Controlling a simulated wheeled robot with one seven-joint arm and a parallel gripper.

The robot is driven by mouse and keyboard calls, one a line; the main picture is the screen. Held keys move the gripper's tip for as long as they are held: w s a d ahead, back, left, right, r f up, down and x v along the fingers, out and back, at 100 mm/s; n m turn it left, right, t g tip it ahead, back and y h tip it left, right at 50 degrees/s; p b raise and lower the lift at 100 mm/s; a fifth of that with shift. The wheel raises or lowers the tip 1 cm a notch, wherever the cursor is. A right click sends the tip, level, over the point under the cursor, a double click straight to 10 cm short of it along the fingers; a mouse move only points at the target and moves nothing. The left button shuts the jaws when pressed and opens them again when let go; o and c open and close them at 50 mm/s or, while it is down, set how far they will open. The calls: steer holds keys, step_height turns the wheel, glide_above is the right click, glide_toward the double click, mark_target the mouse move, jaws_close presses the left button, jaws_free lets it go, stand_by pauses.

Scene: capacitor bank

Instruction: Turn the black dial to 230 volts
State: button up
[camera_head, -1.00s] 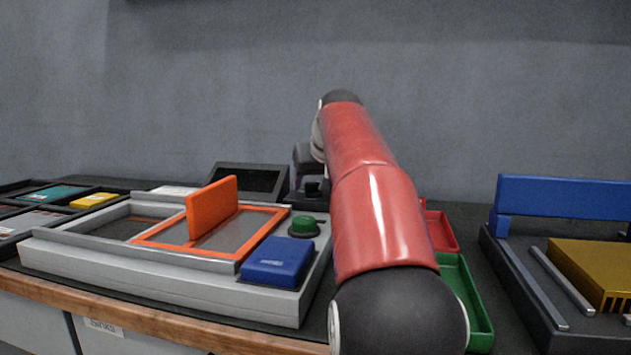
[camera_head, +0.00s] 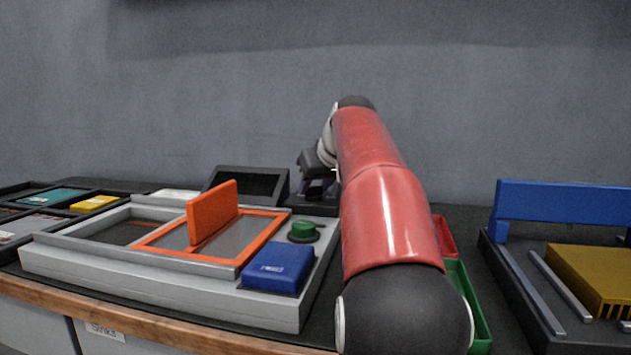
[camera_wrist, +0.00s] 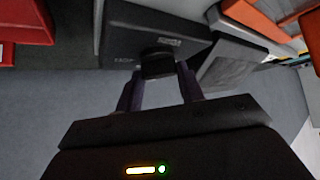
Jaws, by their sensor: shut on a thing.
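The black dial (camera_wrist: 157,66) shows in the wrist view on a dark panel (camera_wrist: 122,32) with small pale lettering, too blurred to read. My gripper (camera_wrist: 160,80) has its two fingers on either side of the dial and is shut on it. In the head view my gripper (camera_head: 318,190) is at the back of the bench, just right of the black screen (camera_head: 249,181), and my arm partly hides it. The dial itself cannot be made out there, and its setting cannot be read.
A grey fixture with an orange frame and upright orange plate (camera_head: 213,212), a green button (camera_head: 304,230) and a blue block (camera_head: 278,267) stands left of my arm. Green (camera_head: 470,308) and red (camera_head: 445,237) bins lie right. A black fixture with a gold block (camera_head: 592,276) stands far right.

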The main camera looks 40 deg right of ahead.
steer(key=n+y+p, duration=0.2)
steer(key=n, duration=0.1)
steer(key=n+y+p, duration=0.2)
steer(key=shift+d+r, duration=0.25)
steer(key=shift+d, duration=0.15)
steer(key=shift+w+d+f+n+g+y+p, duration=0.1)
steer(key=shift+n+g+y+p, duration=0.4)
steer(key=shift+n+y+p, duration=0.55)
steer(key=shift+w+f+n+g+y+p, duration=0.1)
steer(key=shift+n+g+y+p, duration=0.45)
steer(key=shift+n, duration=0.8)
steer(key=o, duration=1)
